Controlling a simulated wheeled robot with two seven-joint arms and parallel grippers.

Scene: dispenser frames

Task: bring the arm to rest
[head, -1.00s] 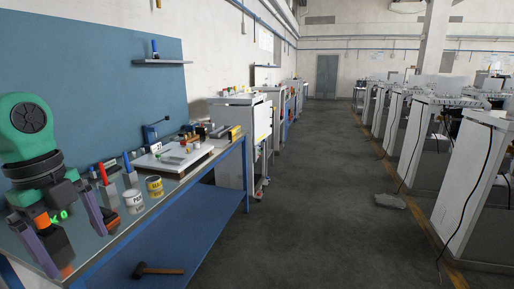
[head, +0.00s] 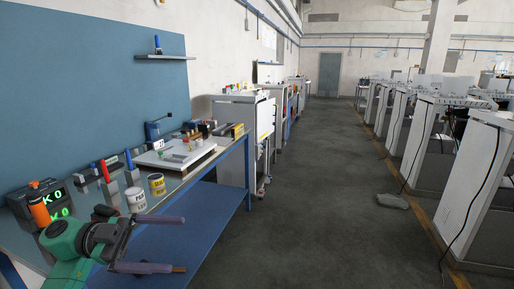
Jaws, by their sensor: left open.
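My left gripper (head: 168,243) is in the lower left of the head view, in front of the workbench (head: 232,163) edge. Its two purple-grey fingers are spread apart and point right, with nothing between them. My green left arm comes in from the bottom left below it. The gripper is apart from the things on the bench top. My right gripper is not in view.
On the bench stand an orange cylinder (head: 39,209), a display with green digits (head: 50,188), a white tub (head: 136,199), a yellow-labelled tub (head: 157,185) and a white board (head: 176,156).

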